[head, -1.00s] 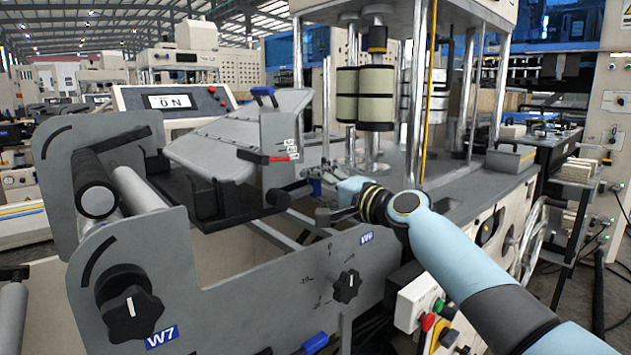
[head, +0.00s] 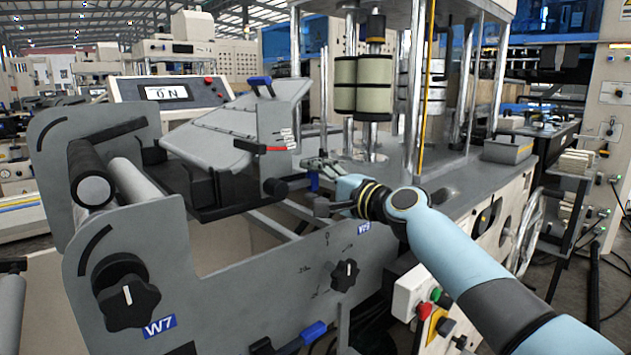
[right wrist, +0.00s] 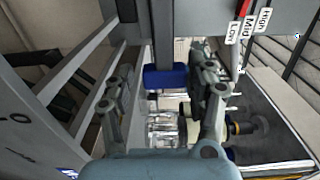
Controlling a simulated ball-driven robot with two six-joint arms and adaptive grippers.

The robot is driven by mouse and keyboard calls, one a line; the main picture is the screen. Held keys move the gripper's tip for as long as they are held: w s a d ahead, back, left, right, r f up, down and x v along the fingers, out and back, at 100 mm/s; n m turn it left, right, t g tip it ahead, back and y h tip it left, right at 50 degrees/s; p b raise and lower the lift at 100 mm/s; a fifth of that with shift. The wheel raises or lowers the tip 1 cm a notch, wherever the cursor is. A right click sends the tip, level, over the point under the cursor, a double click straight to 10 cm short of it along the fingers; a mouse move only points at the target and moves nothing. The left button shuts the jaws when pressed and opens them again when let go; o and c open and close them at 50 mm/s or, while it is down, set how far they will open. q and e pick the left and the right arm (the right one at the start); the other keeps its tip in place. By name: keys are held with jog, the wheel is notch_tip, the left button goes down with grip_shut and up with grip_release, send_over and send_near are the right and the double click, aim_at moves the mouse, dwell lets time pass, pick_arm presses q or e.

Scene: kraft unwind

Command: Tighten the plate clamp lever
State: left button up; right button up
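A blue-ended lever (head: 314,181) stands at the machine's side, just beyond the grey side plate; I cannot tell for sure that it is the plate clamp lever. Its blue grip (right wrist: 166,76) shows between the fingers in the right wrist view. My right gripper (head: 313,187) is open, with one finger above and one below this blue grip in the head view. In the right wrist view (right wrist: 160,90) there is a gap on both sides of the grip, and no contact shows. My left gripper is not in view.
The tilted grey plate (head: 235,125) carries another blue handle (head: 260,83) and a red pointer (head: 277,148). A black ball-ended rod (head: 275,187) lies left of the gripper. Below are a black knob (head: 345,275) and a blue handle (head: 313,332). Rollers stand at left.

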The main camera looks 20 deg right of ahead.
jog(key=shift+o, duration=0.2)
jog(key=shift+r, duration=0.15)
jog(key=shift+s, duration=0.15)
jog(key=v, duration=1.1)
jog(key=shift+s, duration=0.35)
